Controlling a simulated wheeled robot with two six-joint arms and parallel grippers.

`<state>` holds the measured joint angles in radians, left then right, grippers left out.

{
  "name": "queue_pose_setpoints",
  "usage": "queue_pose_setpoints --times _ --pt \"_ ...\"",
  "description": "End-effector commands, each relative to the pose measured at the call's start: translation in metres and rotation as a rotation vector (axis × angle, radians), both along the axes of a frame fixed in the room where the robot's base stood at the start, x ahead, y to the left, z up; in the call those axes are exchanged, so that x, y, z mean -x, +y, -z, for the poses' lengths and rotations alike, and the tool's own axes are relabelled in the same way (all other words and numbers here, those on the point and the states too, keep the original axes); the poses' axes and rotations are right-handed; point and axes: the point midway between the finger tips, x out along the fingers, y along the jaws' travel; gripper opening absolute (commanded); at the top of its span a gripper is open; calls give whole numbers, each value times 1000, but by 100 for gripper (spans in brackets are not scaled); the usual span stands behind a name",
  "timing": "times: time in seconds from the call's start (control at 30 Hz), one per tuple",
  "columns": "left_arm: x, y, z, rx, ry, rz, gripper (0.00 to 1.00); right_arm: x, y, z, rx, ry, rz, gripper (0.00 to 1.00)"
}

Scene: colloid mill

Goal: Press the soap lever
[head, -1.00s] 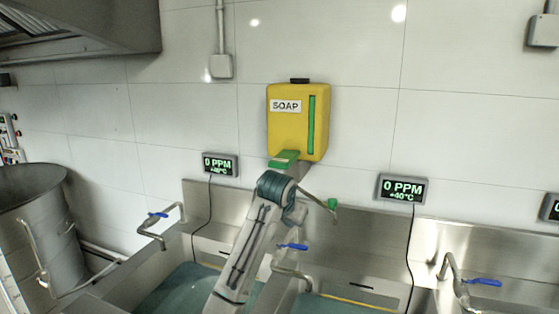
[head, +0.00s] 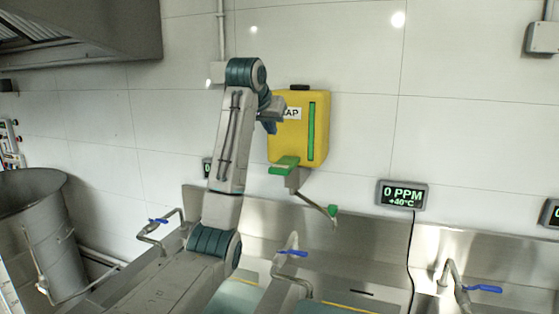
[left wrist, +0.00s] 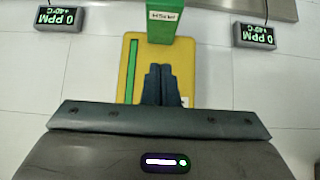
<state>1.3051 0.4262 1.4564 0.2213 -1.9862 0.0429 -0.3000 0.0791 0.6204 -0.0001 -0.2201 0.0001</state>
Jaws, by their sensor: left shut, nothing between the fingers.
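A yellow soap dispenser (head: 290,145) hangs on the white wall, with a green vertical strip on its front. A green lever (head: 284,163) sticks out at its lower front. In the left wrist view, which looks upside down, the lever (left wrist: 175,20) bears a white label. A thin grey rod (head: 316,201) with a green tip slants down right below the dispenser. My left gripper (head: 270,125) is shut and empty, in front of the dispenser's left side and above the lever, partly covering the SOAP label. Its dark fingers (left wrist: 160,72) show against the yellow dispenser (left wrist: 133,78). My right gripper is out of view.
Steel sinks with blue-handled taps (head: 292,252) stand below. A display (head: 402,194) is on the wall at right; another (head: 206,167) is mostly hidden by my left arm. A metal drum (head: 35,225) stands at left. The wall above the dispenser is clear.

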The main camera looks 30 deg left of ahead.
Motion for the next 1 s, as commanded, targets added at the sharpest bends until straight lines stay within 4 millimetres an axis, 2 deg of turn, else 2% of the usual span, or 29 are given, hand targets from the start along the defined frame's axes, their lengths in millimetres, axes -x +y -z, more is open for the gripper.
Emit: queue_pose_setpoints --times 0.2,0.37,0.77,1.0 --pt "-2 0 1 0 1 0 0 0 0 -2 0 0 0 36" --pt "-13 3 12 0 4 0 0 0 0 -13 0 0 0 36" --pt "-71 17 70 1 6 1 0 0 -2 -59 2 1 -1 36" --pt "-69 17 100 -2 2 -1 0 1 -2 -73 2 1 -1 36"
